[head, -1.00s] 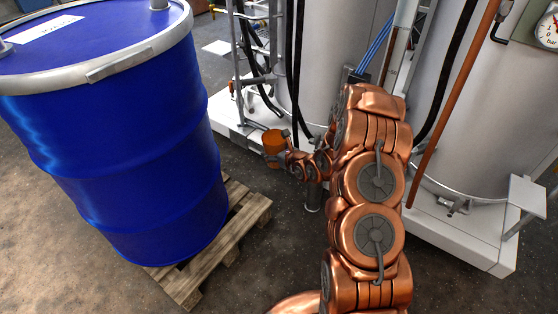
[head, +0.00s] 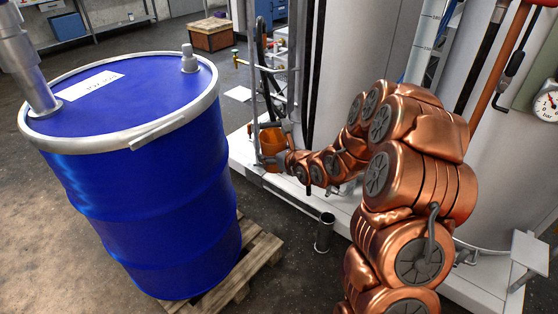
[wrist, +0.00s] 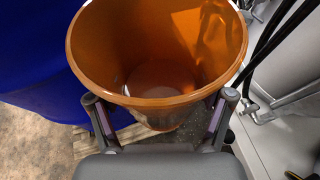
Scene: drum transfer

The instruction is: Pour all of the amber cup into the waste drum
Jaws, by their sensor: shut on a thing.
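The amber cup (head: 272,141) is held upright, mouth up, to the right of the blue drum (head: 150,205) and apart from it in the head view. My gripper (head: 270,150) is shut on it. In the wrist view the cup (wrist: 160,98) fills the top middle, with a finger of my gripper (wrist: 158,112) on each side. Its inside shows a pale patch at the bottom; I cannot tell how much it holds. The drum has a closed blue lid with a silver rim, a white label too small to read and a small capped fitting (head: 189,60).
A grey pipe (head: 30,70) rises from the drum lid's left edge. The drum stands on a wooden pallet (head: 240,270). White tanks (head: 365,50) on a pale plinth stand behind my arm. A short dark cylinder (head: 324,233) stands on the floor near the pallet.

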